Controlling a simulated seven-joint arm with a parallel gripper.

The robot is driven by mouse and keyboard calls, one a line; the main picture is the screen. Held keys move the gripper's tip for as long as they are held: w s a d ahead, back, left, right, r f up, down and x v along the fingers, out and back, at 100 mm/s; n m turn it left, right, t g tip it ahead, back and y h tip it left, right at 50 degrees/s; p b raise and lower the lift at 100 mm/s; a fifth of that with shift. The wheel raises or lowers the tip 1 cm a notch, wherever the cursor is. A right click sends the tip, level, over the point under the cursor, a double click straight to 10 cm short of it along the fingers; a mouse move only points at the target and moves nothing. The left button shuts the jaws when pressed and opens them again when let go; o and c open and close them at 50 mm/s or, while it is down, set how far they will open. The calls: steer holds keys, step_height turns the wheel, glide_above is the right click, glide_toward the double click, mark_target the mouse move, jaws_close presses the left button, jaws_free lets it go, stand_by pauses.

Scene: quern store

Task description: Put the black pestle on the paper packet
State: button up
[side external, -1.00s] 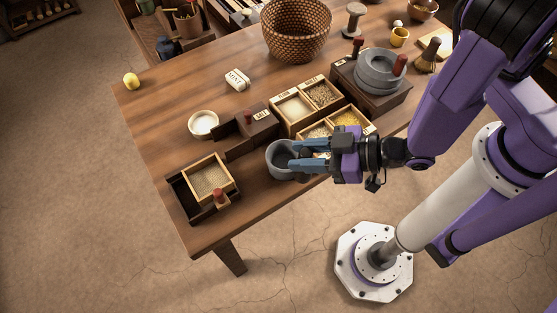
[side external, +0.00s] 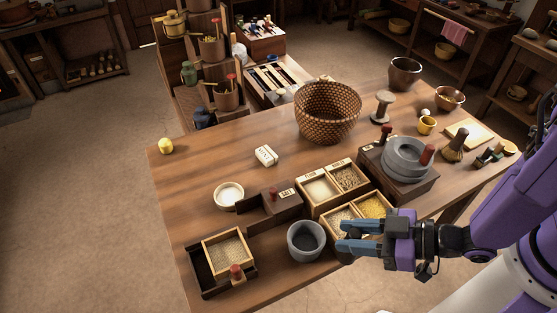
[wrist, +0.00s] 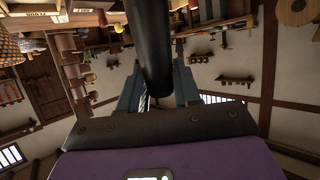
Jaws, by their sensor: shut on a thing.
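The paper packet (side external: 265,155) is a small white block with dark lettering, lying on the table left of the basket. My gripper (side external: 342,239) is just right of the grey mortar (side external: 306,241) in the side view, its blue fingers pointing left. In the wrist view the black pestle (wrist: 151,45), a thick dark rod, stands between my fingers (wrist: 158,90), which are shut on it. The pestle cannot be made out in the side view. The packet is well away from my gripper, toward the far left.
A woven basket (side external: 328,112) and a stone quern (side external: 407,160) are farther back. Table around the packet is clear.

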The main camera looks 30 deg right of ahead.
steer(key=w+a+r, duration=0.1)
steer(key=w+a, duration=0.1)
steer(key=w, duration=1.3)
steer(key=w+d+r, duration=0.1)
steer(key=w+d, duration=0.3)
steer(key=w, duration=0.3)
steer(key=w+d+r, duration=0.2)
steer(key=w+d, duration=0.3)
steer(key=w, duration=0.3)
steer(key=w+a+f, duration=0.5)
steer(key=w+f, duration=0.4)
steer(key=w, duration=0.3)
steer(key=shift+f, duration=0.35)
steer(key=shift+w+f, duration=0.15)
steer(key=shift+f, duration=0.8)
steer(key=shift+w+f, duration=0.1)
steer(key=shift+f, duration=0.8)
steer(key=o, duration=1.1)
steer(key=shift+f, duration=0.15)
steer(key=shift+c, duration=0.2)
